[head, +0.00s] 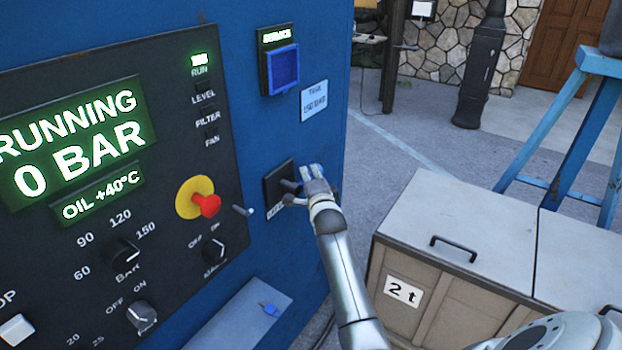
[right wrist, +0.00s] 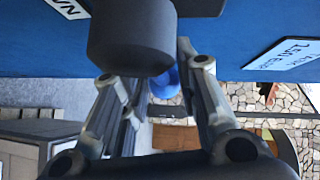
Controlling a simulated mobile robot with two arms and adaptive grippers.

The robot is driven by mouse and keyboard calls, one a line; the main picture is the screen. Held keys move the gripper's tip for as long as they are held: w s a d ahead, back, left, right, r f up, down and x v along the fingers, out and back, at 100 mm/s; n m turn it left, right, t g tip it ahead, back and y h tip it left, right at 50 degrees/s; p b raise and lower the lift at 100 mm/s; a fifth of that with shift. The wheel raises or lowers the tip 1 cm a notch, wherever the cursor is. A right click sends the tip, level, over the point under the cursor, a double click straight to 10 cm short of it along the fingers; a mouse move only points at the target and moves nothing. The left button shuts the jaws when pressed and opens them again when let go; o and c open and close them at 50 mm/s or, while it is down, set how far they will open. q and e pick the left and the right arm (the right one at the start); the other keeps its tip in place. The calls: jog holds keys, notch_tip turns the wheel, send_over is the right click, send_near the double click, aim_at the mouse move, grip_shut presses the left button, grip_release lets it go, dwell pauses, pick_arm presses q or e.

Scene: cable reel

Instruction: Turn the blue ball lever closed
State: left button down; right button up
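A dark square plate (head: 279,184) with a lever mount sits on the blue cabinet's side, to the right of the control panel. My right gripper (head: 303,184) is right at this mount. In the right wrist view, its two fingers (right wrist: 150,85) are spread apart. A thick dark grey cylinder (right wrist: 130,38) stands at and in front of the fingertips. A blue rounded thing, which looks like the lever's ball (right wrist: 165,84), shows partly behind it, between the fingers and nearer the right one. I cannot tell whether a finger touches it. My left gripper is not in view.
The control panel (head: 160,215) reads RUNNING, 0 BAR, and carries a red knob on yellow (head: 207,205). A blue-framed service box (head: 283,68) is above the lever plate. A grey-lidded crate (head: 440,265) marked 2 t stands right of my right arm.

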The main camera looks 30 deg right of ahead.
grip_shut()
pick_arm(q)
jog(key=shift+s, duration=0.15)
pick_arm(e)
jog(key=shift+s+a+r, duration=0.1)
jog(key=shift+s+r, duration=0.2)
jog(key=shift+r, duration=0.05)
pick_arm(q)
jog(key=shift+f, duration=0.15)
